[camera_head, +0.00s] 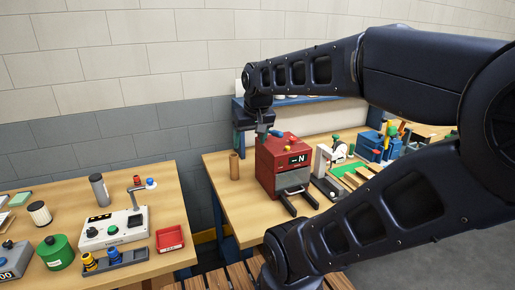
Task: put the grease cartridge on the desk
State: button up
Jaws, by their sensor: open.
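A grey cylinder with a dark top (99,190) stands upright on the left wooden desk (160,185). A plain brown tube (234,165) stands upright on the right wooden desk (225,190), left of a red machine. I cannot tell for sure which of the two is the grease cartridge. My gripper (263,131) points down near the top of the red machine, up and to the right of the brown tube. It is open, small in view, and no held object shows. My arm hides part of the right desk.
The red machine (270,163) has a dark handle in front. A white control box (113,229), red tray (170,239) and green canister (55,252) crowd the left desk. A gap separates the desks. The right desk's front left corner is bare.

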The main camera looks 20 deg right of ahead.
jog(key=shift+s+d+f, duration=0.3)
jog(key=shift+s+f, duration=0.2)
jog(key=shift+s, duration=0.25)
jog(key=shift+s+d+f, duration=0.3)
jog(key=shift+s+f, duration=0.2)
jog(key=shift+s, duration=0.25)
